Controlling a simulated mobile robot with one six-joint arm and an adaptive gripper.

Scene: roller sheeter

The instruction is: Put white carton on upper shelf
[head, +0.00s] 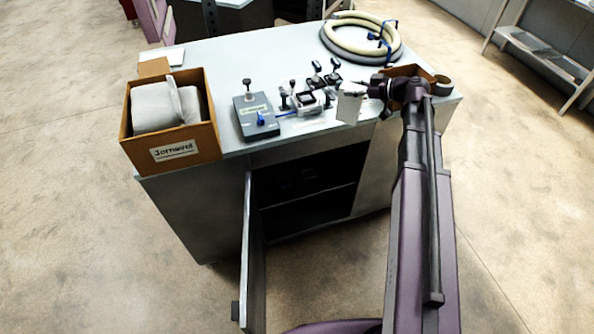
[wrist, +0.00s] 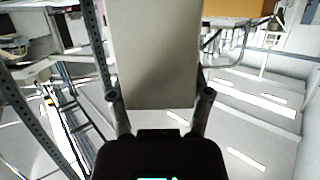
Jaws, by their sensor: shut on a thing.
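The white carton (head: 348,107) is a small pale box in front of the workbench top. In the wrist view the carton (wrist: 155,55) fills the upper middle as a plain grey-white face between my fingers. My gripper (wrist: 160,100) is shut on it, with one finger at each side. In the head view my gripper (head: 366,90) is at the end of my arm, over the right part of the bench. Below the bench top is an open cupboard (head: 310,185) with a dark inside and a shelf (head: 305,196) across it. Its door stands open.
The open door (head: 247,255) juts forward at the cupboard's left. The floor in front is clear.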

